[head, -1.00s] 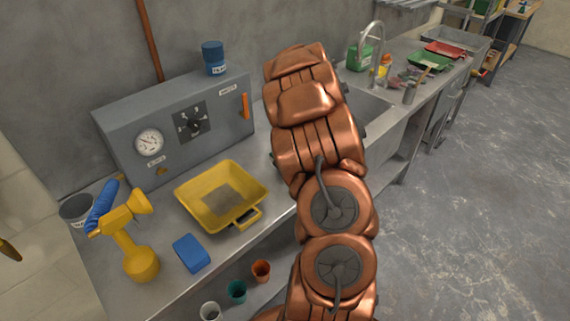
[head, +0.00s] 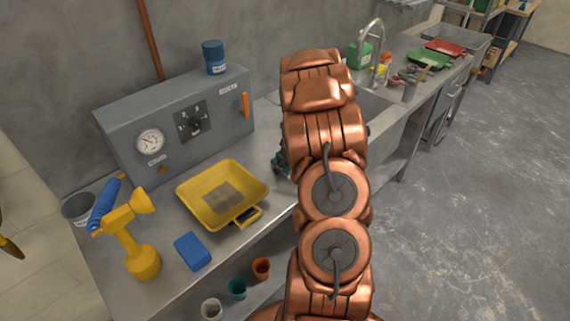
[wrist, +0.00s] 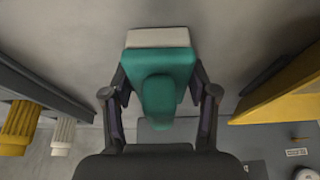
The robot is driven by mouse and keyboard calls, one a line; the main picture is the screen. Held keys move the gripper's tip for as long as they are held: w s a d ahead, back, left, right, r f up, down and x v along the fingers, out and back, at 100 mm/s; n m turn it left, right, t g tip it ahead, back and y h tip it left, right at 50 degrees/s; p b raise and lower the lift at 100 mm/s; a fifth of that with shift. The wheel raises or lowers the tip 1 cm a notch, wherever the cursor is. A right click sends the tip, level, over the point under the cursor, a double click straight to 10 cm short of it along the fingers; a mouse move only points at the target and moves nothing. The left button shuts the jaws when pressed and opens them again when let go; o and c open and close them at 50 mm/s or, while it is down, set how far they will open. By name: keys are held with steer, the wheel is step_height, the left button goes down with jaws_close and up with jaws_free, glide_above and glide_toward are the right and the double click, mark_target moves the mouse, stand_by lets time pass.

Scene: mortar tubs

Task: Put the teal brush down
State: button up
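The teal brush (wrist: 160,75) is between the two fingers of my gripper (wrist: 160,92) in the wrist view. Both fingers press against its sides. Its pale bristle end (wrist: 158,38) points to the top of the picture, over a plain grey surface. Whether the bristles touch that surface I cannot tell. In the head view my copper arm hides most of the gripper. Only a small teal and dark patch (head: 282,162) shows at the arm's left edge, above the counter, right of the yellow tub (head: 190,199).
A yellow wall (wrist: 285,92) stands close on the right in the wrist view. A grey control box (head: 122,135) stands behind the tub. A blue sponge (head: 192,251) and a yellow spray bottle (head: 143,262) are at the left. The sink (head: 368,103) is right of my arm.

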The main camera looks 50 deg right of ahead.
steer(key=shift+o, duration=1.3)
steer(key=b+v, duration=0.2)
steer(key=v, duration=1)
